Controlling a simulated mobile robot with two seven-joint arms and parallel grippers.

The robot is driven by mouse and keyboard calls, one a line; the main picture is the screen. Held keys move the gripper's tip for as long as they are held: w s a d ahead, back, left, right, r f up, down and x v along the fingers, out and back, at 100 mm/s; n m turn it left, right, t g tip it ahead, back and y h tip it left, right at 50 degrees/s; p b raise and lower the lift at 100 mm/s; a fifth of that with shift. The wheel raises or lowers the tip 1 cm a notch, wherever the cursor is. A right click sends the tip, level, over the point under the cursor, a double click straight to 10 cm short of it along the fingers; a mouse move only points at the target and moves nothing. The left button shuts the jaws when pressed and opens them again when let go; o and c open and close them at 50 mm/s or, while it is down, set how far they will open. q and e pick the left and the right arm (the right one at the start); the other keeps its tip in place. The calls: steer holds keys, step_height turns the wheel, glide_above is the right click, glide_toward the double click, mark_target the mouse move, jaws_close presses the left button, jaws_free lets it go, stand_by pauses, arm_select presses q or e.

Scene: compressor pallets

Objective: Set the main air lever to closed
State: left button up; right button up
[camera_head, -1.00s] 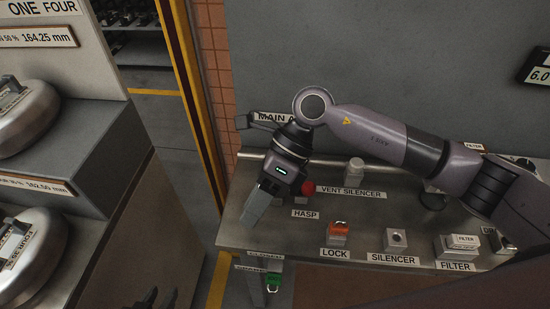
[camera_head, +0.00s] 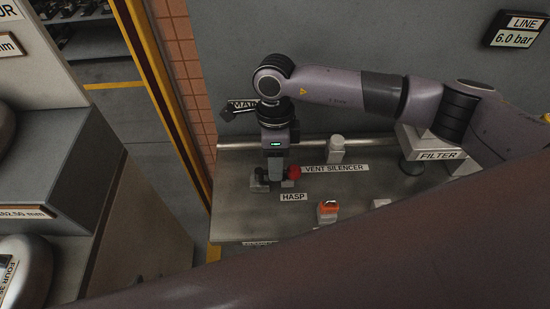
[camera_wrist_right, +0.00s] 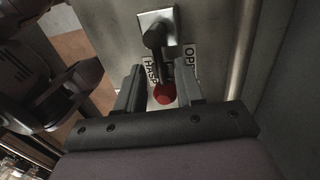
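The main air lever has a red ball knob (camera_head: 293,172) and a dark arm. In the right wrist view its square pivot plate (camera_wrist_right: 172,20) is at the top, and the lever runs down to the red knob (camera_wrist_right: 165,93). My right gripper (camera_head: 274,180) points down at the lever in the head view. In the right wrist view my right gripper (camera_wrist_right: 160,80) is open, with a finger on either side of the knob and gaps visible. An open-side label, partly cut off (camera_wrist_right: 190,58), is beside the lever. I cannot make out my left gripper.
The hasp label (camera_head: 293,197), orange lock (camera_head: 327,210) and vent silencer (camera_head: 337,148) are close by on the metal bench (camera_head: 232,215). A rail (camera_head: 235,147) runs behind. A large arm link of mine covers the bench front. Dark robot parts (camera_wrist_right: 60,90) show left in the wrist view.

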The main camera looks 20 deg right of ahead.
steer(key=shift+f, duration=0.15)
jaws_close()
stand_by(1.4)
